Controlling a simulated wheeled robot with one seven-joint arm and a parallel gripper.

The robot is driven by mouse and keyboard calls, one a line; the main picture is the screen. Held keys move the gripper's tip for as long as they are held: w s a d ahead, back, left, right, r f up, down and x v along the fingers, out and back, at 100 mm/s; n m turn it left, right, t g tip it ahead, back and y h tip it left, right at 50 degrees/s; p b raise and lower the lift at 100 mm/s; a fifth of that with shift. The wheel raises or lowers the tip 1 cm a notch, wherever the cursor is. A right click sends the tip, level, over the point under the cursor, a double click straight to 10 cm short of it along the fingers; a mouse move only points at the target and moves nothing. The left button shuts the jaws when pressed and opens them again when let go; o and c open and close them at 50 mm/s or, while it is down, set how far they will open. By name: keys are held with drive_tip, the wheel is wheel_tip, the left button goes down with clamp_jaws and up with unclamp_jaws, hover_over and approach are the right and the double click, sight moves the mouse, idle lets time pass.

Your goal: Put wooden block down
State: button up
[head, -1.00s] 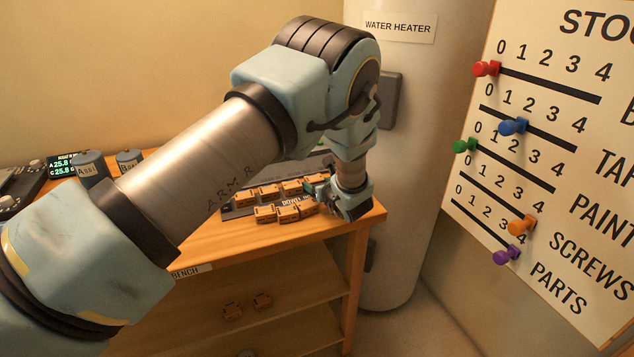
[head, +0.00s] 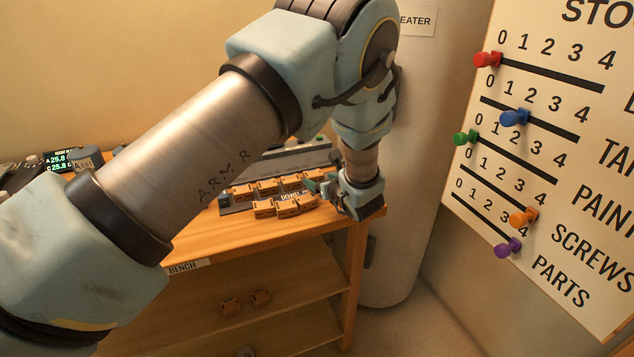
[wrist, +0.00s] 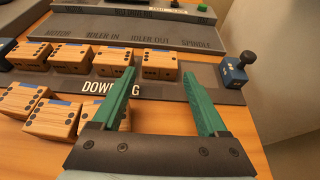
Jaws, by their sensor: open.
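Several wooden blocks with dark pips and blue marks are on the bench. In the wrist view a row of them, including one block (wrist: 160,62), stands along a dark strip with a partly hidden label beginning "DOW" (wrist: 98,86). More blocks, such as this one (wrist: 52,118), sit in front of it; one is partly hidden behind my left finger. The row also shows in the head view (head: 268,188). My gripper (wrist: 160,85) is open, its green fingers apart with nothing between them, over the right part of the strip. In the head view my gripper (head: 322,184) is at the blocks' right end.
A blue block with a dark knob (wrist: 234,72) stands at the strip's right end. A grey labelled fixture (wrist: 120,35) lies behind. The wooden bench (head: 225,235) ends near the water heater (head: 420,130). A stock board (head: 560,150) with coloured pegs is at right.

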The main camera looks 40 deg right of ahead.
drive_tip(key=b+v, duration=0.2)
drive_tip(key=v, duration=0.5)
drive_tip(key=shift+s+a+r, duration=0.15)
drive_tip(key=shift+s, duration=0.2)
